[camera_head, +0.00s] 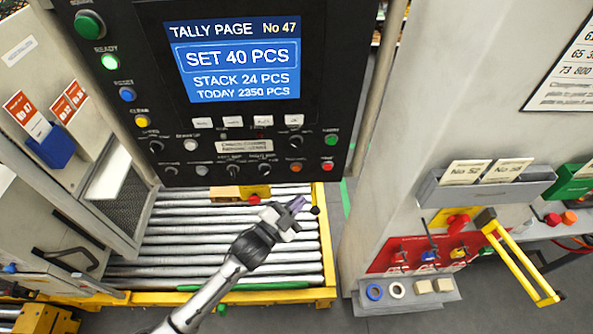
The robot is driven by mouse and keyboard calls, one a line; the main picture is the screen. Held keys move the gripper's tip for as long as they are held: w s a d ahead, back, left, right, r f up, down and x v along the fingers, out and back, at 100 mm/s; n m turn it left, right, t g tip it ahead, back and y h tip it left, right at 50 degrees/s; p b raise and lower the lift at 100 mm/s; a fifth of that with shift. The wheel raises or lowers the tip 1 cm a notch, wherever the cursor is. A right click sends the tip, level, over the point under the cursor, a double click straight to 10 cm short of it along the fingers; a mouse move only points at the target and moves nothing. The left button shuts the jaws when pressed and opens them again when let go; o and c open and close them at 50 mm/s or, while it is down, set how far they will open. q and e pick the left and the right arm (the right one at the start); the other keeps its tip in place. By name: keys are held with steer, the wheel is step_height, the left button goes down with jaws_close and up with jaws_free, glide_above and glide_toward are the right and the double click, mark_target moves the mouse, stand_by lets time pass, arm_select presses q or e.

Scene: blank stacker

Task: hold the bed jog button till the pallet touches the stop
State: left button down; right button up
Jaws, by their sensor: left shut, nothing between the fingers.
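The roller bed (165,240) lies below the control panel, with several grey rollers in a yellow frame. My left gripper (303,203) reaches over its right part and is shut and empty. A small yellow box with a red button (253,199) sits at the bed's far side, left of the gripper. A small dark knob (315,210) is close to the fingertips; I cannot tell whether they touch. Which control is the bed jog button cannot be read. I cannot make out a pallet or its stop; the panel hides the bed's far part. My right gripper is not in view.
The control panel (180,130) hangs over the bed, with a lit screen reading SET 40 PCS, STACK 24 PCS. A grey cabinet (450,90) stands right, with a yellow lever (520,267) jutting out. A guard with a handle (75,253) stands left.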

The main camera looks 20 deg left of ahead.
mark_target(296, 168)
arm_select(q)
steer(key=w+a+b, duration=0.2)
steer(key=w+a, duration=0.1)
steer(key=w, duration=0.3)
steer(key=shift+w, duration=0.15)
stand_by(1.0)
stand_by(0.8)
steer(key=shift+w, duration=0.1)
steer(key=shift+w+a, duration=0.15)
steer(key=shift+w, duration=0.15)
stand_by(0.3)
